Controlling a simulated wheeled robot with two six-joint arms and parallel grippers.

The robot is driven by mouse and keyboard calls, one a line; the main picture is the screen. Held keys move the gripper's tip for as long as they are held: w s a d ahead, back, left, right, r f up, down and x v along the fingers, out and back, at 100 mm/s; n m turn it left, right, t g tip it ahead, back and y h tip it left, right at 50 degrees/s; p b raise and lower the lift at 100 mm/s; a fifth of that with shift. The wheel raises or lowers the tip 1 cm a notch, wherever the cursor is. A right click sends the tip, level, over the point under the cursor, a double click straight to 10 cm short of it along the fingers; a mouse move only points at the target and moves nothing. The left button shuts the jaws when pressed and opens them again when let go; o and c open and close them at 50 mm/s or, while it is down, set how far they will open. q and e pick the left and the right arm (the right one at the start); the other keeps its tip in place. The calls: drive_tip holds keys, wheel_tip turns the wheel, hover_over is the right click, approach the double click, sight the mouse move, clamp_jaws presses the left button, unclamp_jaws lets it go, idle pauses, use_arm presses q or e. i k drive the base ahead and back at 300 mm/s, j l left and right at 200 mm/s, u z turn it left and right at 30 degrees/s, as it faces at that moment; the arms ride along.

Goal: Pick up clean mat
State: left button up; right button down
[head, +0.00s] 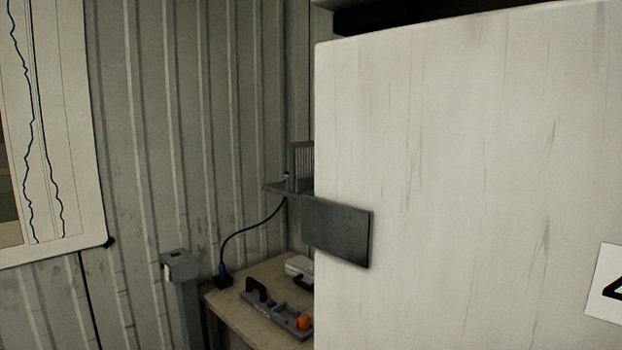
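I see nothing that I can clearly identify as a clean mat. Neither of my grippers is in the head view. A flat dark grey rectangular plate (337,232) stands out at the left edge of a large white panel (460,150); I cannot tell what the plate is. The white panel hides most of what lies behind it on the right.
Behind the panel, a wooden bench (228,302) holds a grey tray with an orange ball (303,322) and a white device (299,267). A grey post (180,268) stands left of it. A chart (60,120) hangs on the corrugated wall (150,100).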

sight(301, 154)
drive_tip(key=z, duration=0.6)
drive_tip(key=i+j+z, duration=0.2)
drive_tip(key=j+z, duration=0.15)
drive_tip(key=i+j+z, duration=0.15)
drive_tip(key=j+z, duration=0.15)
drive_tip(key=j, duration=0.25)
drive_tip(key=j+z, duration=0.35)
drive_tip(key=j, duration=0.15)
drive_tip(key=i+j+z, duration=0.1)
drive_tip(key=j+z, duration=0.2)
drive_tip(key=j, duration=0.25)
